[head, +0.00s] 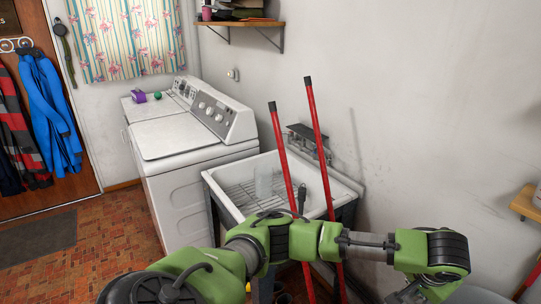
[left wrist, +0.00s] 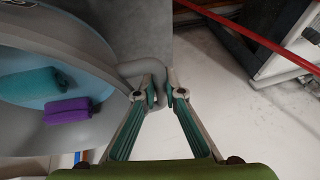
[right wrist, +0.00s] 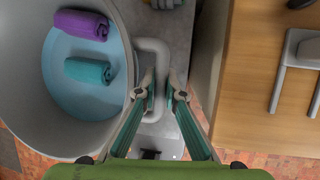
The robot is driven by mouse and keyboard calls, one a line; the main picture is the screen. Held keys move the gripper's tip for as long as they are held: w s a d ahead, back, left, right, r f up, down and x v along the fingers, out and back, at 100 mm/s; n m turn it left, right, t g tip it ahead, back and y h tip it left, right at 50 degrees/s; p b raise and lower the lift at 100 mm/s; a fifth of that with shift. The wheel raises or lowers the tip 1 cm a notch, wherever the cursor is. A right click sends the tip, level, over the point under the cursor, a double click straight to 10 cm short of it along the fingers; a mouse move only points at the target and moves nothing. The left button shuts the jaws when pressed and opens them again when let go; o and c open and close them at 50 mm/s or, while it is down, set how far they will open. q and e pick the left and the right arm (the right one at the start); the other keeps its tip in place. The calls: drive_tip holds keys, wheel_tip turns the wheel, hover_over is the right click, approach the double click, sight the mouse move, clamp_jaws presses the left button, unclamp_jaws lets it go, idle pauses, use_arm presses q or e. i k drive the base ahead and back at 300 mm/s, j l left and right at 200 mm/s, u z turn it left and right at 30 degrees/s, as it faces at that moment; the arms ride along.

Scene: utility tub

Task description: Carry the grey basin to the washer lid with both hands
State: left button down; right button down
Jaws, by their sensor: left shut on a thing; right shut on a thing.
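The grey basin (left wrist: 100,135) is round, with a pale blue inside and a teal and a purple rolled cloth in it. It also fills the left of the right wrist view (right wrist: 28,95). My left gripper (left wrist: 164,97) is shut on one grey loop handle (left wrist: 148,68). My right gripper (right wrist: 163,93) is shut on the other handle (right wrist: 156,52). In the head view my left gripper is at the bottom right edge, mostly cut off; a grey edge beside it (head: 482,295) seems to be the basin. The washer lid (head: 182,134) is flat, white and bare.
A utility sink (head: 250,185) with two red poles (head: 320,150) leaning across it stands right of the washer. A second machine behind carries a purple item (head: 138,96). A wooden surface (right wrist: 255,75) lies right of my right gripper.

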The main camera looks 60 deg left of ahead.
sight(171, 131)
drive_tip(key=k, duration=0.55)
drive_tip(key=k+z, duration=0.1)
drive_tip(key=z, duration=1.65)
drive_tip(key=k+j+z, duration=0.45)
drive_tip(key=k+j, duration=0.25)
drive_tip(key=k, duration=0.25)
drive_tip(key=k+j, duration=0.2)
drive_tip(key=k, duration=1.9)
drive_tip(key=k+j, duration=0.15)
drive_tip(key=k, duration=1.45)
drive_tip(key=l+u, duration=0.05)
drive_tip(key=l, duration=0.05)
